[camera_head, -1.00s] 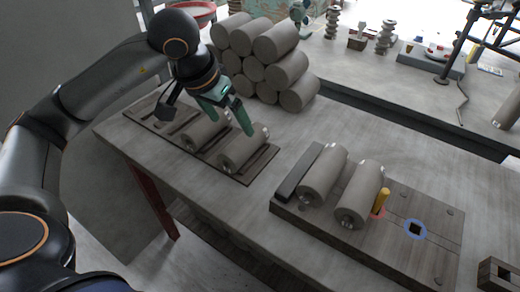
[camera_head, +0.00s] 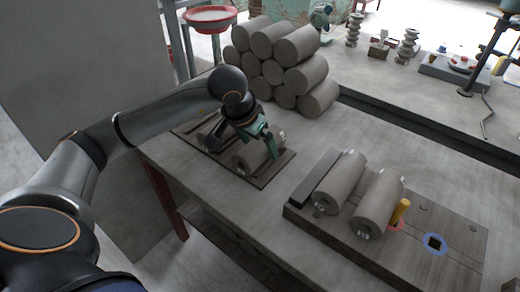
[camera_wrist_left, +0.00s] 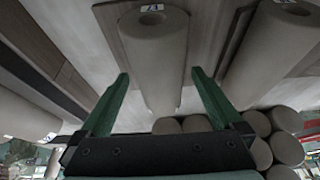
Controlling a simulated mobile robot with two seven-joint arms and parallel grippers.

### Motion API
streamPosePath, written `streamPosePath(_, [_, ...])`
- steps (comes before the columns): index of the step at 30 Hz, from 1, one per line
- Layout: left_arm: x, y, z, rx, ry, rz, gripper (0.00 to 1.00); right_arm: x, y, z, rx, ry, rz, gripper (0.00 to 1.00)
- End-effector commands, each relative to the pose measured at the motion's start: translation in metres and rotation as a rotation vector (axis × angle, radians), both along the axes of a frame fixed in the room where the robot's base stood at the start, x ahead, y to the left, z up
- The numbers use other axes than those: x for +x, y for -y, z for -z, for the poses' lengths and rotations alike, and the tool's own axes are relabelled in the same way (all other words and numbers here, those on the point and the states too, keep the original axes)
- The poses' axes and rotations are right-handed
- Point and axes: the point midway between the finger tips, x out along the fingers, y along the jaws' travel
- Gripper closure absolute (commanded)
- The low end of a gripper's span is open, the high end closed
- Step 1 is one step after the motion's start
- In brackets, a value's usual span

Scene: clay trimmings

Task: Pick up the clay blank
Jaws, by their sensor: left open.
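Two grey clay blanks lie in the dark slotted rack (camera_head: 278,172) on the left of the table. My left gripper (camera_head: 260,146) is open, low over the nearer blank (camera_head: 247,161), and partly hides it. In the left wrist view this blank (camera_wrist_left: 155,45) lies between the lines of my two green fingers (camera_wrist_left: 160,76), with space on both sides. Whether the fingers touch it I cannot tell. The other rack blank (camera_head: 207,133) is partly behind my arm; it seems to be the one at right in the wrist view (camera_wrist_left: 272,45). My right gripper is not in view.
Two more blanks (camera_head: 340,181) (camera_head: 377,204) lie on a wooden fixture board (camera_head: 400,250) to the right, with a dark bar (camera_head: 317,176) and a yellow peg (camera_head: 401,210). A stack of several cylinders (camera_head: 285,60) stands behind the rack. Bare tabletop separates rack and fixture.

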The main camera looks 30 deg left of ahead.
Motion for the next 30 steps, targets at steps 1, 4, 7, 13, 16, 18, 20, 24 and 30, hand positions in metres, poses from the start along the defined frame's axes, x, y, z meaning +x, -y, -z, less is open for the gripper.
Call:
streamPosePath(1, [0.0007,0.0005,0.0026,-0.001,0.0,0.0,0.0,-0.0003,0.0002,0.0005,0.0,-0.001,0.001,0.0])
streamPosePath(4, [0.0011,0.0005,0.003,-0.001,0.0,0.001,0.0,-0.0007,0.0003,0.0005,0.0,-0.002,0.002,0.0])
streamPosePath(7, [0.001,0.0004,0.0027,-0.001,0.0,0.0,0.0,-0.0008,0.0002,0.0006,0.001,-0.003,0.003,0.0])
streamPosePath(13, [0.0009,0.0003,0.0024,-0.001,0.0,0.0,0.2,-0.0007,-0.0002,0.0006,0.002,-0.003,0.004,0.0])
streamPosePath(16, [0.001,0.0003,0.0024,-0.001,0.0,0.0,0.31,-0.0008,-0.0002,0.0006,0.003,-0.003,0.005,0.0])
streamPosePath(18, [0.0009,0.0003,0.0023,-0.001,0.0,0.0,0.39,-0.0009,-0.0002,0.0007,0.003,-0.003,0.005,0.0])
streamPosePath(20, [0.0009,0.0003,0.0023,-0.001,0.0,0.0,0.46,-0.001,-0.0002,0.0008,0.003,-0.004,0.005,0.0])
streamPosePath(24, [0.0009,0.0003,0.0022,-0.001,0.0,0.0,0.62,-0.0011,-0.0003,0.0009,0.002,-0.004,0.004,0.0])
streamPosePath(30, [0.0009,0.0002,0.0021,-0.001,0.0,0.0,0.84,-0.0013,-0.0005,0.0012,0.002,-0.005,0.003,0.0])
